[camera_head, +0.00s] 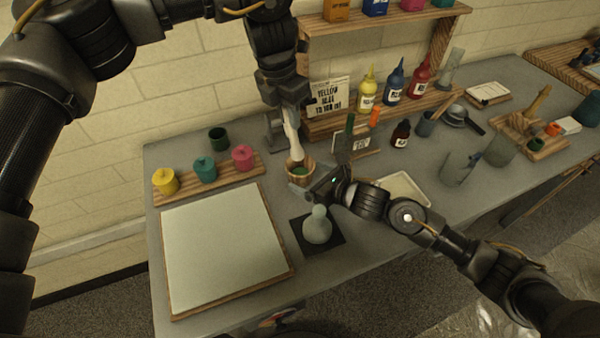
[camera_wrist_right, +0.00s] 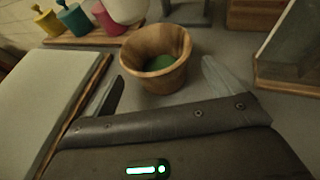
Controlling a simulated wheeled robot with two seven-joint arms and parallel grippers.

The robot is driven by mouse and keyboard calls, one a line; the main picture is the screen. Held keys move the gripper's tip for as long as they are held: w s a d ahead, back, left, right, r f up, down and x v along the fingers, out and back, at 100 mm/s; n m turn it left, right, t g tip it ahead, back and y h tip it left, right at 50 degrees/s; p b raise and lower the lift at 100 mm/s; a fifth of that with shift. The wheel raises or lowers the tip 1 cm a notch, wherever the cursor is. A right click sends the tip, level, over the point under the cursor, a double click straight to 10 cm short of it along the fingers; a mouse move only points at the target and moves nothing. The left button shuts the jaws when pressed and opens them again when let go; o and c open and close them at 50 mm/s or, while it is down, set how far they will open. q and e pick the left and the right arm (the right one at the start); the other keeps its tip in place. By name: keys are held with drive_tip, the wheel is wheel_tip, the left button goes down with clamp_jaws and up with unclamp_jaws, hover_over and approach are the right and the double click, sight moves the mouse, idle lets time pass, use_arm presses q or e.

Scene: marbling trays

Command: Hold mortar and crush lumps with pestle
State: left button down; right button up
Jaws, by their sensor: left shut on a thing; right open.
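The wooden mortar (camera_head: 290,179) stands on the grey table below my left gripper, with green matter (camera_wrist_right: 158,63) inside. In the right wrist view the mortar (camera_wrist_right: 152,82) sits just ahead of my right fingers. My left gripper (camera_head: 289,108) is shut on the white pestle (camera_head: 293,138), which hangs nearly upright with its lower end at the mortar's rim. Its rounded white end (camera_wrist_right: 126,8) shows behind the mortar in the right wrist view. My right gripper (camera_head: 308,186) is open and low, its fingers (camera_wrist_right: 165,88) spread toward either side of the mortar. Contact is not clear.
A rack of yellow, teal and pink pots (camera_head: 205,170) stands left of the mortar. A large pale tray (camera_head: 172,300) lies in front left. A flask-like object (camera_head: 317,226) stands on a dark mat near my right gripper. A sign stand (camera_head: 352,146) is close on the right.

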drive_tip(key=v, duration=0.9)
drive_tip(key=shift+f, duration=0.1)
